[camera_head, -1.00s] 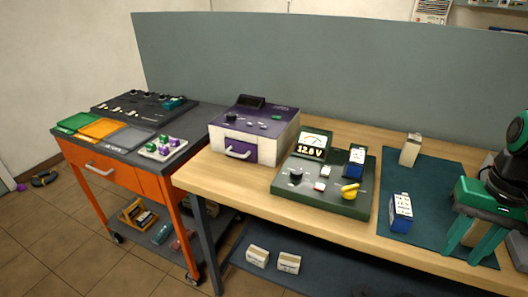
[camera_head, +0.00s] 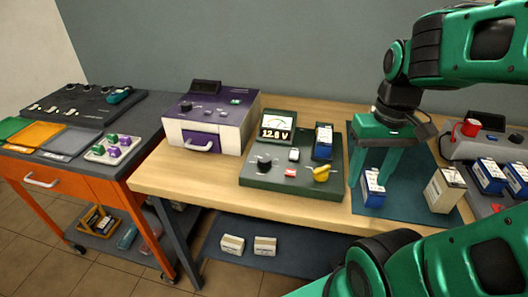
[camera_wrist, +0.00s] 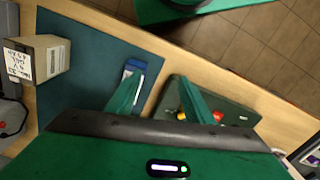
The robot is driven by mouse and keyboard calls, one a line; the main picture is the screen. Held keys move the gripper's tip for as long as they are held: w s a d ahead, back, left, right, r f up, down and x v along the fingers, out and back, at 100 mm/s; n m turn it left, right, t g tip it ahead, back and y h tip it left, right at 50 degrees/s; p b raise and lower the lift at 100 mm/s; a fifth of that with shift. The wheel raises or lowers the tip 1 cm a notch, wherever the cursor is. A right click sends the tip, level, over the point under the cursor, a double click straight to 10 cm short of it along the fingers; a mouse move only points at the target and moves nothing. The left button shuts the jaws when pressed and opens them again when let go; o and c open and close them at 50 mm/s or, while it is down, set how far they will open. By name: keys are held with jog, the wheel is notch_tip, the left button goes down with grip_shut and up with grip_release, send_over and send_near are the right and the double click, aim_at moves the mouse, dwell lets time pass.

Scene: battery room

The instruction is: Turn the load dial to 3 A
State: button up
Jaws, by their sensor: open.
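The dark green tester (camera_head: 252,184) stands on the wooden bench, with a lit needle meter and a voltage readout (camera_head: 276,133). A black round knob (camera_head: 264,162) is at its left front and a yellow knob (camera_head: 321,173) at its right front. Their scale markings are too small to read, so I cannot tell which is the load dial or its setting. A blue battery (camera_head: 323,142) stands on the tester. My gripper (camera_head: 368,178) is open and empty to the right of the tester, apart from both knobs. The wrist view shows its fingers (camera_wrist: 160,82) and the yellow knob (camera_wrist: 181,115).
Another blue battery (camera_head: 373,192) stands on the teal mat (camera_head: 402,201) near my fingers. A white battery (camera_head: 441,191) is right of it. A purple-and-white unit (camera_head: 213,133) stands left of the tester. The bench in front of the tester is clear.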

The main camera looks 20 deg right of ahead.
jog(key=w+a+r+n, duration=0.2)
jog(key=w+a+n, duration=0.1)
jog(key=w+n, duration=0.35)
jog(key=n, duration=1.5)
send_near(264, 158)
jog(key=shift+g, duration=0.3)
notch_tip(264, 158, down, 8)
jog(key=shift+a+f, duration=0.15)
